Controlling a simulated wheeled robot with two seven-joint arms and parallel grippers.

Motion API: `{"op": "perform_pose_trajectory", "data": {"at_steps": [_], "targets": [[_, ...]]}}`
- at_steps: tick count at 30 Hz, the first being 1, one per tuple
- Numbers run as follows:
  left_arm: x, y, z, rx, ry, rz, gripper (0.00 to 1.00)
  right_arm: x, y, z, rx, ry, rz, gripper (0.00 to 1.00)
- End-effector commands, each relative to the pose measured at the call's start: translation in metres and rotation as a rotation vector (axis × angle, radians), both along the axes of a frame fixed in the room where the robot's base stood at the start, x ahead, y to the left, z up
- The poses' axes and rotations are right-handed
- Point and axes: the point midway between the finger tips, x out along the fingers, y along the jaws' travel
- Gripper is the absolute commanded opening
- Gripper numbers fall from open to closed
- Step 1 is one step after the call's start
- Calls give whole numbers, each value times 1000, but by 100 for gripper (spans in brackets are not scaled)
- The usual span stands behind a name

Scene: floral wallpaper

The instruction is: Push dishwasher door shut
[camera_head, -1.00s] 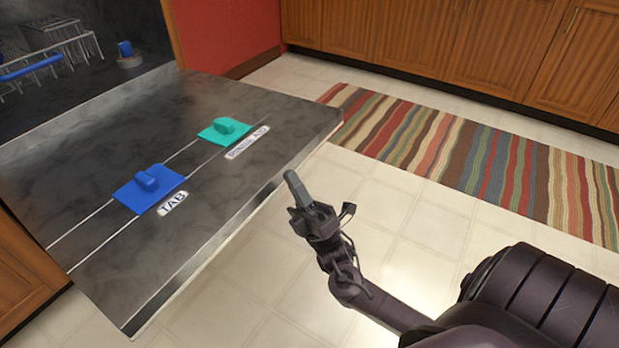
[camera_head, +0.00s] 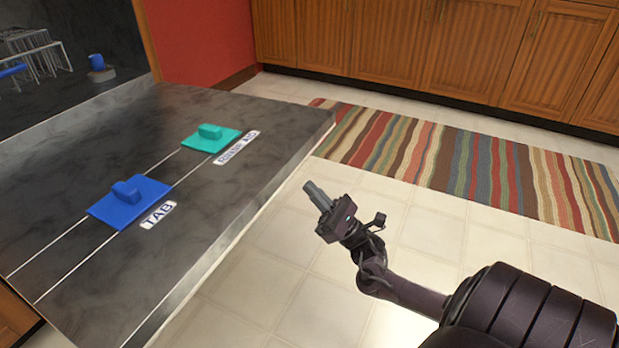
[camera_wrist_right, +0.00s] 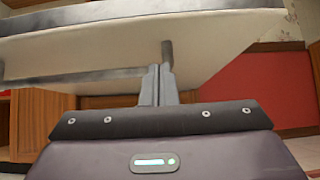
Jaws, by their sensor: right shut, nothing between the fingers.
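The dishwasher door (camera_head: 230,180) is open and shows its dark grey inner face, with a blue TAB lid (camera_head: 129,201) and a teal lid (camera_head: 210,139) on it. The dishwasher's dark interior (camera_head: 60,80) shows at the upper left. My right gripper (camera_head: 316,196) is shut and empty, to the right of the door's outer edge and apart from it in the head view. In the right wrist view, the closed fingers (camera_wrist_right: 158,85) point toward the pale underside of the door (camera_wrist_right: 220,50); I cannot tell the gap there. My left gripper is not in view.
Wooden cabinets (camera_head: 430,50) line the back, beside a red wall (camera_head: 205,40). A striped rug (camera_head: 470,165) lies on the pale tiled floor. The floor (camera_head: 270,300) between the door and my right arm is clear.

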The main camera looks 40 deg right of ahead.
Motion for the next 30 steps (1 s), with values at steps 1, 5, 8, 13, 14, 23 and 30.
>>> {"op": "perform_pose_trajectory", "data": {"at_steps": [1,5,8,13,14,23,30], "targets": [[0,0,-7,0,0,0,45,7,3,6,-2,-5,2,0],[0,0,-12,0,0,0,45,10,5,24,-3,0,3,0],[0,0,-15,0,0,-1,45,10,5,36,-3,-1,2,0],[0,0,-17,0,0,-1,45,11,5,48,1,0,1,0],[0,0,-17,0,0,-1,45,11,5,48,1,0,1,0],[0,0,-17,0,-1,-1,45,11,5,50,1,1,0,0],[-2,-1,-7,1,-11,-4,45,11,5,59,-3,9,1,0]]}}
